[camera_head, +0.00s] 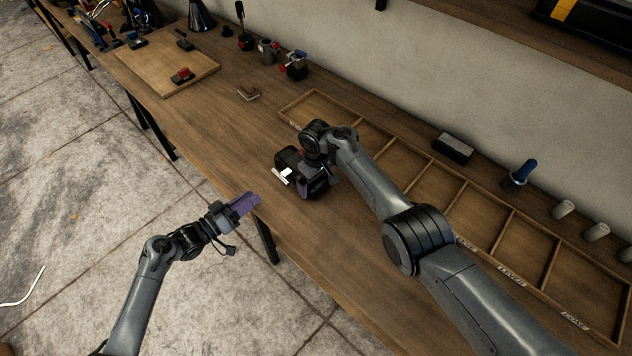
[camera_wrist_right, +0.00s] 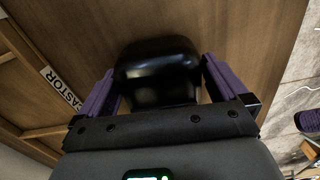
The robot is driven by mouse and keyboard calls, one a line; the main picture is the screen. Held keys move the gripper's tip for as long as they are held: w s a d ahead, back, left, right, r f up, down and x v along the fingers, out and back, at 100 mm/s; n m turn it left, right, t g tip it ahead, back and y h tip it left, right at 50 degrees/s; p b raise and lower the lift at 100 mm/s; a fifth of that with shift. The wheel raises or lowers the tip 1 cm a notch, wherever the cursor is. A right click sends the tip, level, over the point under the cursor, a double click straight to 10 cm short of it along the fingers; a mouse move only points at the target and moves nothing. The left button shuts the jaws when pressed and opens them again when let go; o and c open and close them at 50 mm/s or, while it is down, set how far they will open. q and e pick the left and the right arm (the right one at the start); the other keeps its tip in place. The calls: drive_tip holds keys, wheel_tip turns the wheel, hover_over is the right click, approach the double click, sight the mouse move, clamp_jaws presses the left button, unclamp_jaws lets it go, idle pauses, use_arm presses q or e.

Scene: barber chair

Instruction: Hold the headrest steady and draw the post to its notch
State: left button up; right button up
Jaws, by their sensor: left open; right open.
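A black padded block, which looks like the headrest (camera_head: 287,157), sits on the workbench near its front edge in the head view. A pale metal piece, perhaps its post (camera_head: 282,176), shows at its front left side. My right gripper (camera_head: 305,180) is over the block and open. In the right wrist view the glossy black block (camera_wrist_right: 158,72) lies between the purple fingers of my right gripper (camera_wrist_right: 160,66), with gaps beside it. My left gripper (camera_head: 246,202) is open and empty at the front edge, left of the block. The notch cannot be made out.
A wooden tray with labelled compartments (camera_head: 506,222) runs along the back right of the workbench (camera_head: 222,132). A board (camera_head: 150,62) with a small red and black item (camera_head: 182,75) lies at the left. A small wooden piece (camera_head: 248,93) lies between them.

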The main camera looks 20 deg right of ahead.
drive_tip(key=shift+f, duration=0.45)
drive_tip(key=c, duration=1.3)
